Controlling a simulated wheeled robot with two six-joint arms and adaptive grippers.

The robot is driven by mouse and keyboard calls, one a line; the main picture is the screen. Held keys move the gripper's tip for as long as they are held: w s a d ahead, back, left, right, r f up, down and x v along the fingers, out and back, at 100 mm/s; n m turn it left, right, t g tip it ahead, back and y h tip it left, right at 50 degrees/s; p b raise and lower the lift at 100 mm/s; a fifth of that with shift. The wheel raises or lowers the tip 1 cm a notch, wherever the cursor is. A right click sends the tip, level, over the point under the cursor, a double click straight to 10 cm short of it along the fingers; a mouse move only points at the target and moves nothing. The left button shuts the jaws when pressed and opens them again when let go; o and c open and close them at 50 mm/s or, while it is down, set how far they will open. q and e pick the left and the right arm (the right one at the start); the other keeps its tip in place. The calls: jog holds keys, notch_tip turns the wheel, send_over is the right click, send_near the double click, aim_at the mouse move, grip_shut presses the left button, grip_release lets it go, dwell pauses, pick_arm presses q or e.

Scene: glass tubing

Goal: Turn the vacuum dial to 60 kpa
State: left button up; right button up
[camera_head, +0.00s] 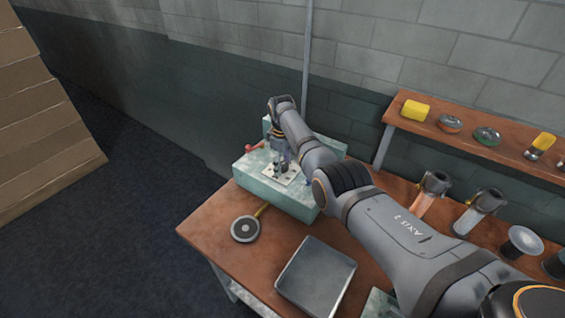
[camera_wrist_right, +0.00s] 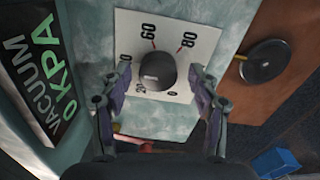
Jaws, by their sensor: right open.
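The vacuum dial is a round dark knob (camera_wrist_right: 155,72) on a white scale plate (camera_wrist_right: 197,35) in the right wrist view. The numbers 60, 80, 20 and 0 show on the plate; another is partly covered by a finger. My right gripper (camera_wrist_right: 161,70) is open, with one finger on each side of the knob; contact is not clear. My left gripper is not in view.
A round dark disc (camera_head: 245,229) and a grey tray (camera_head: 316,278) lie on the brown bench (camera_head: 208,235). A red handle (camera_head: 254,147) sticks out at the box's left. A shelf (camera_head: 460,138) with small items stands at the right, above tubular holders (camera_head: 478,212).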

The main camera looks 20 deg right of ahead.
jog(key=shift+w, duration=0.1)
jog(key=shift+c, duration=1.2)
jog(key=c, duration=0.9)
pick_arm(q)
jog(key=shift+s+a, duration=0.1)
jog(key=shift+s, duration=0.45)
pick_arm(e)
jog(key=shift+c, duration=0.2)
jog(key=shift+m, duration=0.3)
jog(key=m, duration=0.4)
jog(key=shift+m, duration=0.3)
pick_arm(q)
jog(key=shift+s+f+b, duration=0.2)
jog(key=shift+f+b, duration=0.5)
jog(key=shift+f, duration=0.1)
pick_arm(e)
jog(key=m, duration=0.6)
jog(key=shift+m, duration=0.4)
